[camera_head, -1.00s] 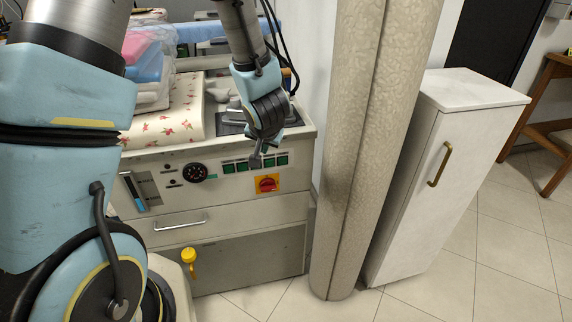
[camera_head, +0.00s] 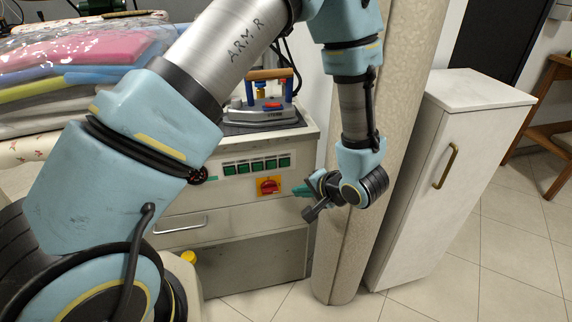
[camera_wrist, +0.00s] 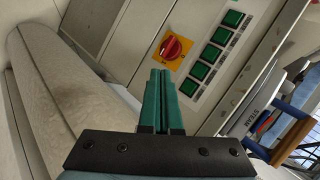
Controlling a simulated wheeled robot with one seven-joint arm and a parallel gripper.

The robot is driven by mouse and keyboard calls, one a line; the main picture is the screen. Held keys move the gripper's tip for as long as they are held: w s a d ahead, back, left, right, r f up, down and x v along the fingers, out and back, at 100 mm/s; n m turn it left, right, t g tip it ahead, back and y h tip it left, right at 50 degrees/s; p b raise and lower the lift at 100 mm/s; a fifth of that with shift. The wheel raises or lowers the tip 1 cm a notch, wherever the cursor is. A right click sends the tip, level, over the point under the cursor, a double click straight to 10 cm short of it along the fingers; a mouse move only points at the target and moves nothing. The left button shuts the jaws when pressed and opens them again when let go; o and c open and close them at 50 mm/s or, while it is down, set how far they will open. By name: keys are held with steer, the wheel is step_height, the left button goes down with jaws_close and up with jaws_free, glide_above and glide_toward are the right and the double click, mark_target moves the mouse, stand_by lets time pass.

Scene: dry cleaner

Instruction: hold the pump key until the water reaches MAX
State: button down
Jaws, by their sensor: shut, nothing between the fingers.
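A row of several green keys (camera_head: 257,166) sits on the front panel of the pale ironing unit; their labels are too small to read, so I cannot tell which is the pump key. The keys also show in the wrist view (camera_wrist: 210,53). My gripper (camera_head: 303,190) is at the panel's right end, right of the red switch and apart from the keys. Its green fingers (camera_wrist: 161,75) are shut and empty, with their tips near the red switch in the wrist view. The water gauge on the panel's left is hidden behind my arm.
A red rotary switch (camera_head: 268,186) on a yellow plate sits below the keys. A steam iron (camera_head: 264,110) stands on top of the unit. A tall rolled fabric column (camera_head: 345,255) stands close by my gripper, and a white cabinet (camera_head: 420,200) is farther right.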

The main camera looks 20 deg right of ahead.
mark_target(285, 163)
steer(key=shift+w, duration=0.1)
steer(key=shift+w+d+b, duration=0.1)
steer(key=shift+w+d, duration=0.05)
steer(key=shift+w, duration=1.3)
steer(key=shift+w+d+b, duration=0.15)
steer(key=shift+w+d, duration=0.05)
steer(key=shift+w, duration=1.2)
steer(key=shift+w+d+b, duration=0.1)
steer(key=shift+w+d, duration=0.05)
steer(key=shift+w, duration=1.3)
steer(key=shift+w+r+p, duration=0.1)
steer(key=shift+w+p, duration=0.1)
steer(key=shift+p, duration=0.2)
steer(key=shift+w+p, duration=0.25)
steer(key=shift+p, duration=0.05)
steer(key=shift+w+d+p, duration=0.1)
steer(key=shift+w+p, duration=0.3)
stand_by(2.5)
